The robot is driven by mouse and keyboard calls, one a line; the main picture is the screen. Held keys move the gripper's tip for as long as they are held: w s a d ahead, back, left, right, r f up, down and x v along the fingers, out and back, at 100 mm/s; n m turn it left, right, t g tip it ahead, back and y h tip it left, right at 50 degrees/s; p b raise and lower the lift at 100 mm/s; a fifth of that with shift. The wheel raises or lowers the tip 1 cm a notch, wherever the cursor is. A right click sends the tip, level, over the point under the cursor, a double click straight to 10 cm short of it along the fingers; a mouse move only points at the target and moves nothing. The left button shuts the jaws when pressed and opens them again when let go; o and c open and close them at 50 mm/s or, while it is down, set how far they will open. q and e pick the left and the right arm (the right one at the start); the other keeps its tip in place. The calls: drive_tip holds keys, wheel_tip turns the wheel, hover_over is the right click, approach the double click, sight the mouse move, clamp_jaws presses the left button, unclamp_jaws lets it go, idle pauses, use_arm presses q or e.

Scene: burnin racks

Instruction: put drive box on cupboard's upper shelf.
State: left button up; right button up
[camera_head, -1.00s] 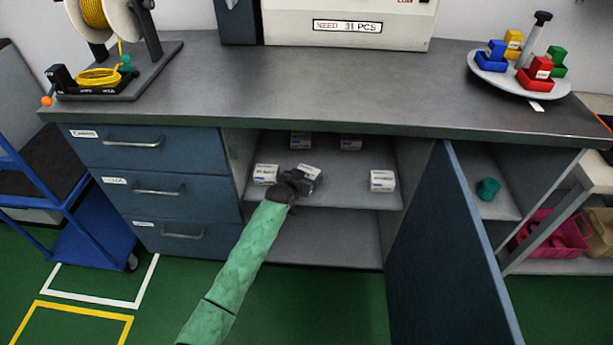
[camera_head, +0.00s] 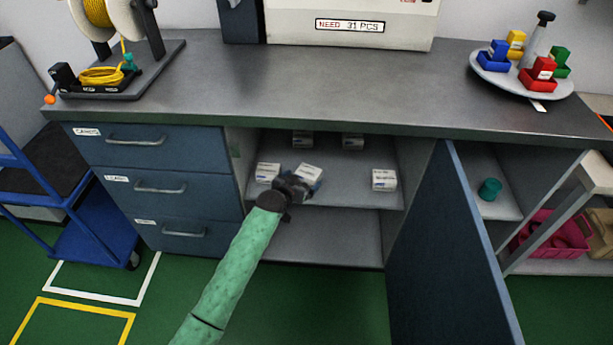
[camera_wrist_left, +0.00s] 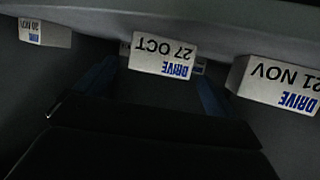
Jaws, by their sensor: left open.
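A white drive box (camera_head: 309,172) sits on the cupboard's upper shelf (camera_head: 346,190). My left gripper (camera_head: 296,185) is open just in front of it, at the shelf's front. In the left wrist view, a drive box reading 27 OCT (camera_wrist_left: 163,55) appears upside down between and beyond my open fingers (camera_wrist_left: 155,88). I cannot tell whether the fingers touch it. Other drive boxes stand at the left (camera_head: 268,172) and right (camera_head: 384,180) of the shelf, with two more at the back (camera_head: 302,139) (camera_head: 352,141). My right gripper is not in view.
The cupboard's blue door (camera_head: 447,250) stands open at the right. The lower shelf (camera_head: 325,238) looks empty. Drawers (camera_head: 150,190) flank the left. The worktop (camera_head: 300,85) above carries a cable reel and a round tray (camera_head: 518,80) of coloured bins.

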use_arm(q)
drive_tip(key=v, duration=0.6)
drive_tip(key=s+d+f+g, duration=0.1)
drive_tip(key=s+f, duration=0.8)
drive_tip(key=s, duration=0.4)
drive_tip(key=s+d+f+n+g, duration=0.1)
drive_tip(key=s+d+f+g, duration=0.1)
drive_tip(key=s+f, duration=0.7)
drive_tip(key=s+d+f+n+g+y, duration=0.1)
drive_tip(key=s+f+g, duration=0.1)
drive_tip(key=s+f, duration=0.8)
drive_tip(key=s, duration=0.8)
drive_tip(key=shift+s+d, duration=0.15)
drive_tip(key=shift+s, duration=0.25)
